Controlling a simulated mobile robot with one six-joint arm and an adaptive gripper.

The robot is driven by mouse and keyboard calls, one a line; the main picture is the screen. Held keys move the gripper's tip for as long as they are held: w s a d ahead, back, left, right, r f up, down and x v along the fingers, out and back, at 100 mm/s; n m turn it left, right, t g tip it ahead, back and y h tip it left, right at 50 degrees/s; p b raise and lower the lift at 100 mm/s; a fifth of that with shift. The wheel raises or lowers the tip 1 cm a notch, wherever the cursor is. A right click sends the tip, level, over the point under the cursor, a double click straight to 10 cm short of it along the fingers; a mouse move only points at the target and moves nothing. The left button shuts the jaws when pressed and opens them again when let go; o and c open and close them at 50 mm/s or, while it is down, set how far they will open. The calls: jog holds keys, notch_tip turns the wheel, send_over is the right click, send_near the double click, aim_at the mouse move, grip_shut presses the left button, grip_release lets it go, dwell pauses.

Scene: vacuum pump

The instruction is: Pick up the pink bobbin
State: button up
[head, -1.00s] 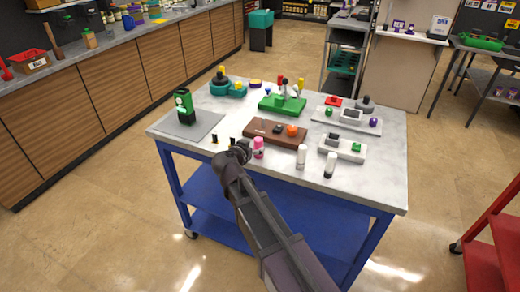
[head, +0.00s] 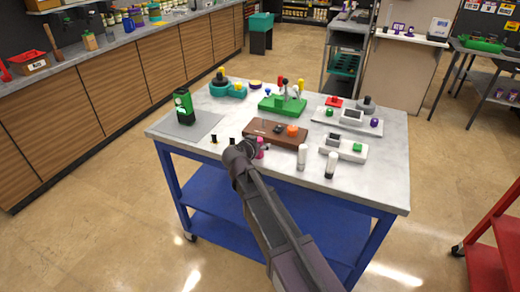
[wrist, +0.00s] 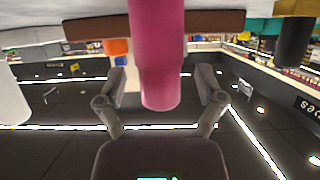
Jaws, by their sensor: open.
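The pink bobbin (head: 262,147) stands near the front edge of the table (head: 370,185), partly hidden behind my gripper (head: 248,147) in the head view. In the wrist view, which looks upside down, the bobbin (wrist: 157,50) fills the middle as a smooth pink cylinder. The two fingers of my gripper (wrist: 160,78) are apart, one on each side of the bobbin, with a visible gap on both sides. The bobbin's far end is cut off by the top of the wrist view.
A brown block (head: 276,133) lies just behind the bobbin.

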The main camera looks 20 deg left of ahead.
dwell(0.4)
jog(key=c, duration=1.1)
jog(key=shift+c, duration=0.2)
jog(key=shift+r, duration=0.2)
notch_tip(320, 180, up, 3)
jog(key=p, duration=0.3)
jog(key=s+r+p, duration=0.1)
jog(key=s+p, duration=0.1)
jog(key=s, duration=1.4)
jog(key=shift+d+r, duration=0.15)
jog(key=shift+r, duration=0.2)
